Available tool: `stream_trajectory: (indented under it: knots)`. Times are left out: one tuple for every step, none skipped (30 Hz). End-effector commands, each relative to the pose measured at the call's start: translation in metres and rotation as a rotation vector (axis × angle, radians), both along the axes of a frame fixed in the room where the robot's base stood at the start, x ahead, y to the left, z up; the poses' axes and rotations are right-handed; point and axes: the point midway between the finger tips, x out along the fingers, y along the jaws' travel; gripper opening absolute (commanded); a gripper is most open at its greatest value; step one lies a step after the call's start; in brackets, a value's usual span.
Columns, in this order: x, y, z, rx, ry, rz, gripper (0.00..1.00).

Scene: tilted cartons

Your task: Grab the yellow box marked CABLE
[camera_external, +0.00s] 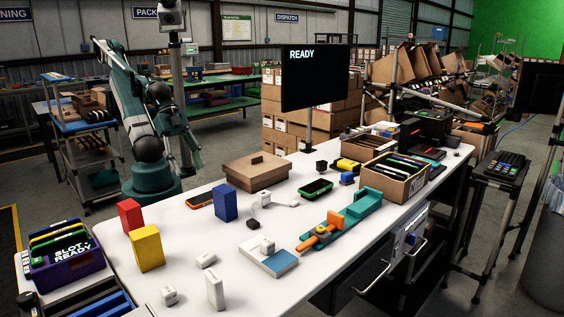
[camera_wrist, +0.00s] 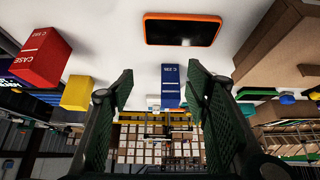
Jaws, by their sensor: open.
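The yellow box (camera_external: 147,248) stands upright on the white table at the front left, beside the red box. No CABLE marking is legible on it. In the wrist view a yellow box (camera_wrist: 77,93) is left of my gripper, beyond the red box. My gripper (camera_wrist: 160,76) is open, with its two dark green fingers apart and nothing held between them. A blue box (camera_wrist: 170,86) shows in the gap, farther off. In the external view my gripper cannot be made out; my teal arm is at the back left.
The red box (camera_external: 130,215) and blue box (camera_external: 224,202) stand near the yellow one. An orange-edged device (camera_external: 200,200) lies behind them, large at the top of the wrist view. A brown carton (camera_external: 257,172) sits farther back. Small white items (camera_external: 215,291) lie in front; some table is clear.

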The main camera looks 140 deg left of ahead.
Motion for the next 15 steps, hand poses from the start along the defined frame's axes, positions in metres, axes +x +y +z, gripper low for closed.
stream_trajectory:
  knots:
    - [0.001,-0.001,0.002,-0.003,0.002,0.003,0.48]
    - [0.002,-0.001,0.002,-0.006,0.003,0.005,0.48]
    - [0.003,-0.002,0.004,-0.011,0.006,0.01,0.48]
    - [0.005,-0.003,0.005,-0.015,0.009,0.014,0.48]
    - [0.006,-0.004,0.007,-0.02,0.012,0.02,0.48]
    - [0.009,-0.005,0.009,-0.028,0.016,0.029,0.48]
    - [0.011,-0.006,0.011,-0.035,0.02,0.037,0.48]
    - [0.013,-0.007,0.012,-0.043,0.025,0.045,0.48]
    - [0.016,-0.009,0.015,-0.054,0.033,0.058,0.48]
    - [0.019,-0.011,0.017,-0.063,0.039,0.068,0.48]
    - [0.021,-0.012,0.02,-0.072,0.044,0.079,0.48]
    - [0.026,-0.015,0.023,-0.086,0.052,0.094,0.48]
    - [0.028,-0.017,0.025,-0.096,0.059,0.107,0.48]
    - [0.032,-0.019,0.027,-0.106,0.067,0.119,0.48]
    - [0.036,-0.022,0.03,-0.12,0.076,0.137,0.48]
